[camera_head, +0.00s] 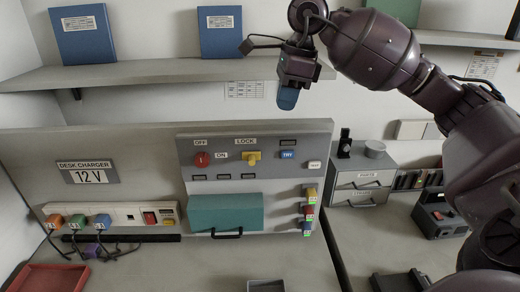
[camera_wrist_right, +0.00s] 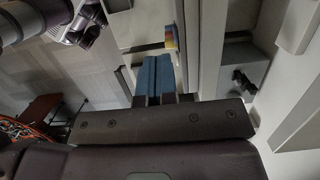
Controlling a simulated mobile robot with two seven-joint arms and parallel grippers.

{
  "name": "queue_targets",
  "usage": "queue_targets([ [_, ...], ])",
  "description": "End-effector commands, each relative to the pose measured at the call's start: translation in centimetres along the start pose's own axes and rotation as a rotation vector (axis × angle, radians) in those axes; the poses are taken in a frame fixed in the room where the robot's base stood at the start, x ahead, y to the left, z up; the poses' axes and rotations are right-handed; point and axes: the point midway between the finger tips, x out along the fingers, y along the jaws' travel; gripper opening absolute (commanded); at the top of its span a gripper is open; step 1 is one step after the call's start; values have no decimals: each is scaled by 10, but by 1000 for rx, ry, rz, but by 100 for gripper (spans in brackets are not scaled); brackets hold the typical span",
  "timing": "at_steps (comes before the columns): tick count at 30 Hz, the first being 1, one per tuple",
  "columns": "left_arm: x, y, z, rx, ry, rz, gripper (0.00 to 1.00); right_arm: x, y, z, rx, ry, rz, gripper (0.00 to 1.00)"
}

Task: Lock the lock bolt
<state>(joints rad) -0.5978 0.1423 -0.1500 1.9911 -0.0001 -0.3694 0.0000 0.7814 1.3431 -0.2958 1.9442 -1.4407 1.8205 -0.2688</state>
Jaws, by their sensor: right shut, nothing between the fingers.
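The yellow lock bolt (camera_head: 251,158) sits on the grey upright panel (camera_head: 310,146) under the LOCK label (camera_head: 245,141). A red knob (camera_head: 201,160) is to its left, beside the OFF and ON labels. My right gripper (camera_head: 288,97) hangs above and to the right of the bolt, in front of the wall below the shelf, apart from the panel. Its blue fingers are together and empty; they also show in the right wrist view (camera_wrist_right: 155,78). My left gripper does not show in the head view.
A shelf (camera_head: 150,75) with blue binders runs above the panel. Below are a teal box (camera_head: 226,213) with a black handle, a charger strip (camera_head: 110,216) with colored plugs, and a red tray (camera_head: 48,278). Small drawers (camera_head: 360,180) stand to the right.

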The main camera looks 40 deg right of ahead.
Motion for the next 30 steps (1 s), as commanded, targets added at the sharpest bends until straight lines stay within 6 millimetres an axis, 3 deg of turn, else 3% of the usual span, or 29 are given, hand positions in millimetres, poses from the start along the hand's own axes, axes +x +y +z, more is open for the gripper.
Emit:
queue_targets([
  [8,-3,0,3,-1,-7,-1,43,11,0,0,0,-1,5,0],
  [24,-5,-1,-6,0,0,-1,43,102,1,0,0,-1,6,0],
  [30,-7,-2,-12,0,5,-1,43,117,1,19,-2,-4,3,0],
])
